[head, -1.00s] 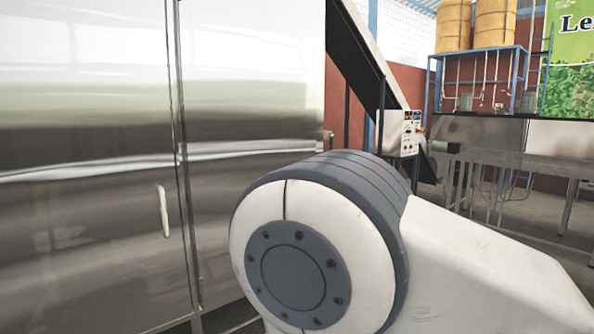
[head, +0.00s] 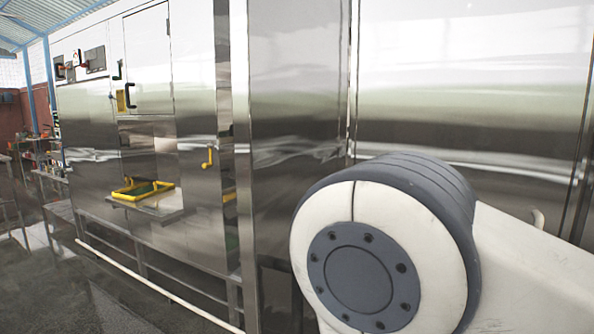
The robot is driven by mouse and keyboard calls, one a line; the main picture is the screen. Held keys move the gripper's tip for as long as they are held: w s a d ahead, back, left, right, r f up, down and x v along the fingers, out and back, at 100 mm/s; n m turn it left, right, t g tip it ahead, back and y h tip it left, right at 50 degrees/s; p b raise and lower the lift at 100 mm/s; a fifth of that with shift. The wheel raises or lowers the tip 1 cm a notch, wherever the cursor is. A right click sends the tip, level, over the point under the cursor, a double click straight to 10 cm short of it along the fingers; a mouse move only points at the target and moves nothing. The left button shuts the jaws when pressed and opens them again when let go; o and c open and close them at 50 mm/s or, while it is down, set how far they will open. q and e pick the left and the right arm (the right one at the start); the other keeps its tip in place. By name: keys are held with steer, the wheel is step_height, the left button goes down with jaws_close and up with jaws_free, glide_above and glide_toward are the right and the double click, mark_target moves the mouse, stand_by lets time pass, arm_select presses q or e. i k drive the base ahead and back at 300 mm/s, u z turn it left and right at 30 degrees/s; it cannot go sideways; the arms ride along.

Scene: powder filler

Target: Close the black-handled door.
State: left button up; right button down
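A steel door with a black handle (head: 148,62) is in the upper left of the head view, on the front of a large steel machine. Its black handle (head: 131,95) is upright near the door's lower left edge. I cannot tell from here whether the door stands slightly ajar or is flush. Neither gripper is in view. Only a large white and grey joint of my own arm shows at the lower right, well apart from the door.
A yellow-framed tray (head: 143,190) sticks out below the door on a steel shelf. A yellow crank handle (head: 208,157) is to its right. A white rail (head: 150,279) runs low along the machine's front. Dark floor (head: 95,290) is open at the lower left. Steel panels (head: 470,100) stand close on the right.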

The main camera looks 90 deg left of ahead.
mark_target(290, 61)
steer(key=u, duration=2.85)
steer(key=k, duration=0.45)
steer(key=z, duration=0.35)
steer(key=i, duration=0.5)
